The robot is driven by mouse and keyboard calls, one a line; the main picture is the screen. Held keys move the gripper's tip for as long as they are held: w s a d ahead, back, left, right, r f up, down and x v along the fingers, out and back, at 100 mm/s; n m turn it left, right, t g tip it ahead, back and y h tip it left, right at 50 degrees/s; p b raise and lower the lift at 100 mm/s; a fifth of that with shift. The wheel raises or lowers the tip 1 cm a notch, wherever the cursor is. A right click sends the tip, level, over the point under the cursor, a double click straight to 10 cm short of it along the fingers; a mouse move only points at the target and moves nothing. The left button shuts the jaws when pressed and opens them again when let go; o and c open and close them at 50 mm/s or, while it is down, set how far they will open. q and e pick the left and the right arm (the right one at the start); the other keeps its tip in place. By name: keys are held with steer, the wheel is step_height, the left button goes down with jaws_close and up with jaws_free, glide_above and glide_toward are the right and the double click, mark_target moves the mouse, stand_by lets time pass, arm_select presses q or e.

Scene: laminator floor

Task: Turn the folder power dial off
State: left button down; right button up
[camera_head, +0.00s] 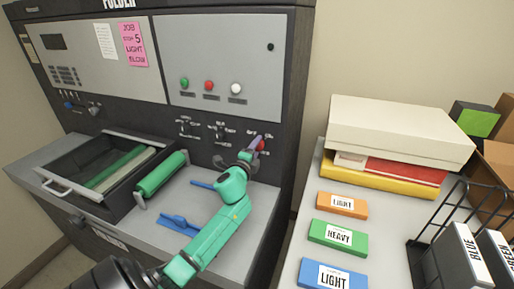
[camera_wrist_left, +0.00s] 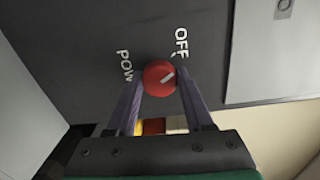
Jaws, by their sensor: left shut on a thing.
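The folder machine (camera_head: 220,105) stands at the left in the head view. Its red power dial (camera_head: 262,146) sits low on the right of the front panel, partly hidden by my gripper. The wrist view shows the round red dial (camera_wrist_left: 159,77) between my fingers, with a white pointer mark slanting up and right. An OFF label (camera_wrist_left: 181,41) is above right of it, and a partly covered POW label (camera_wrist_left: 125,65) is to the left. My left gripper (camera_head: 254,149) is shut on the dial, one finger on each side. My right gripper is not in view.
Green, red and white buttons (camera_head: 209,86) sit above on the panel. An open drawer (camera_head: 105,178) and a green roller (camera_head: 160,174) are left of my arm. At right, a table holds LIGHT and HEAVY blocks (camera_head: 338,236), stacked boxes (camera_head: 400,130) and a black rack (camera_head: 425,250).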

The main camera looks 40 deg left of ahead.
arm_select(q)
steer(key=shift+f+n, duration=0.15)
steer(key=shift+n, duration=1.05)
steer(key=shift+c, duration=1.5)
jaws_free()
steer(key=shift+s, duration=0.1)
steer(key=b+v, duration=0.2)
steer(key=v, duration=1.2)
steer(key=shift+s, duration=0.3)
